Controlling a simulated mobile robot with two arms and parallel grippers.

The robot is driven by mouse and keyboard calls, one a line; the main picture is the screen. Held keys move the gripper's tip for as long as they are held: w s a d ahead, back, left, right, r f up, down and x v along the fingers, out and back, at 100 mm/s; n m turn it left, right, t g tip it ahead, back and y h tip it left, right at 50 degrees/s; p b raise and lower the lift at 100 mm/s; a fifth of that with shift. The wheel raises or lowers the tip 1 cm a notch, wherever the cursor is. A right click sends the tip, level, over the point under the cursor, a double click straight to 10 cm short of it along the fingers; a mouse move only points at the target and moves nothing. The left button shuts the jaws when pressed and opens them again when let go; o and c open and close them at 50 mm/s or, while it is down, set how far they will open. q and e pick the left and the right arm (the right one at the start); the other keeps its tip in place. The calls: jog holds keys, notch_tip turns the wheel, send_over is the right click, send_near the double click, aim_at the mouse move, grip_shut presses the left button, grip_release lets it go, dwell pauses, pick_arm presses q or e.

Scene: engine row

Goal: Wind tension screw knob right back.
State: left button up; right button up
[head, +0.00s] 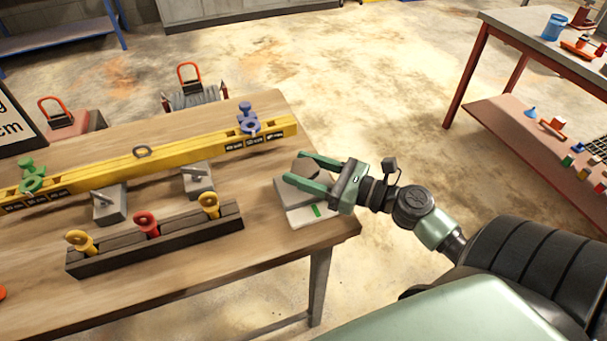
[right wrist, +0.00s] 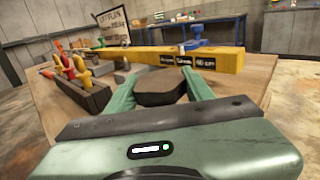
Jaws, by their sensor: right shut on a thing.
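The right tension screw knob (head: 306,167) is a dark, thick, blunt-cornered piece above a pale grey block with a green mark (head: 308,213) at the table's right corner. My right gripper (head: 293,171) reaches in from the right, its green fingers on both sides of the knob, and is shut on it. In the right wrist view the knob (right wrist: 160,88) sits between the two fingers; its underside and any screw are hidden. My left gripper is not in view.
A yellow beam (head: 165,157) with a blue clamp (head: 248,120) and a green clamp (head: 32,176) lies along the wooden table. A dark rack (head: 155,240) holds yellow and red-handled tools. Grey blocks (head: 198,179) stand between. Open floor lies beyond the right edge.

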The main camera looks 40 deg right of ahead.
jog(key=n+g+y+b, duration=0.1)
jog(key=n+g+y, duration=0.3)
jog(key=g+y, duration=0.1)
jog(key=shift+w+n+y, duration=0.1)
jog(key=shift+n+y, duration=0.2)
jog(key=shift+n, duration=0.1)
jog(key=n+g+y, duration=0.1)
jog(key=n+g, duration=0.1)
jog(key=g, duration=0.1)
jog(key=n+g+y+b, duration=0.1)
jog(key=n+g+y, duration=0.1)
jog(key=shift+r+g, duration=0.1)
jog(key=shift+g, duration=0.3)
jog(key=shift+n+g+y+b, duration=0.3)
jog(key=shift+n+g+b, duration=0.3)
jog(key=shift+n+g, duration=1)
jog(key=shift+s+g, duration=0.2)
jog(key=shift+g, duration=0.4)
jog(key=o, duration=1.4)
jog(key=shift+a, duration=0.1)
